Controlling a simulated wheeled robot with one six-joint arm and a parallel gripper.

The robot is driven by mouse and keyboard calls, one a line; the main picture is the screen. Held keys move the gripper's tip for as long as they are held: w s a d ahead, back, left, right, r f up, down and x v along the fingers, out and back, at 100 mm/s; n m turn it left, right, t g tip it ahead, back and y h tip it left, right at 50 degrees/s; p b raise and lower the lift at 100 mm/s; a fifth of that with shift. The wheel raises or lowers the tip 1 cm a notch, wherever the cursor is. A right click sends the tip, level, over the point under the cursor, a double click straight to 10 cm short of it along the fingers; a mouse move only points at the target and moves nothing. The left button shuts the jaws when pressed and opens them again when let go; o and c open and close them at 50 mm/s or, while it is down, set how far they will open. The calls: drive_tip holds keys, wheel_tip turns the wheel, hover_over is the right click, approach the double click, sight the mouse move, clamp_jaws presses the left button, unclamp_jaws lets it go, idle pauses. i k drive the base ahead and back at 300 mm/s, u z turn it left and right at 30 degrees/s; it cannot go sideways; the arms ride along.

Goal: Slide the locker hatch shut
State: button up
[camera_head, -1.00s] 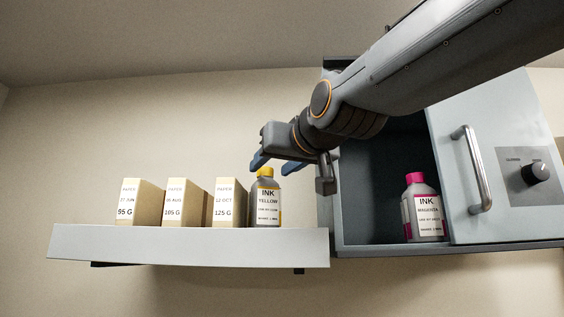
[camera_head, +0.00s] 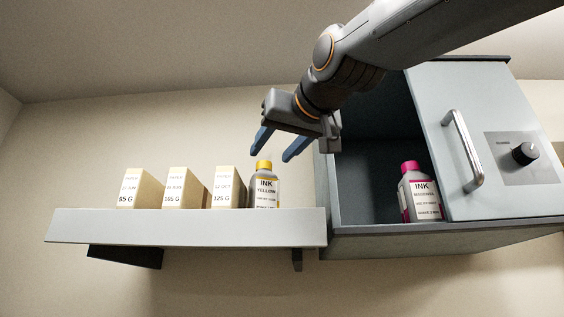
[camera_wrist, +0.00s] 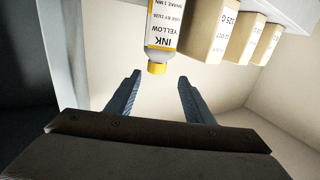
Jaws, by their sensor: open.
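The locker (camera_head: 440,238) is a grey-blue box on the wall at the right in the head view. Its sliding hatch (camera_head: 440,90) is a pale panel with a vertical bar handle (camera_head: 463,150), and covers the right part. The left part of the opening is uncovered. A magenta ink bottle (camera_head: 419,196) stands inside, near the hatch's left edge. My gripper (camera_head: 272,150) is open and empty, left of the locker and just above the yellow ink bottle (camera_head: 265,188). In the wrist view, the yellow ink bottle (camera_wrist: 165,30) appears upside down beyond my open fingers (camera_wrist: 158,90).
A white shelf (camera_head: 185,228) left of the locker carries the yellow bottle and paper boxes (camera_head: 184,190), which stand in a row. A black dial (camera_head: 525,153) sits on a plate on the hatch. The wall above the boxes is clear.

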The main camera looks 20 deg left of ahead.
sight(474, 115)
drive_tip(key=k, duration=1)
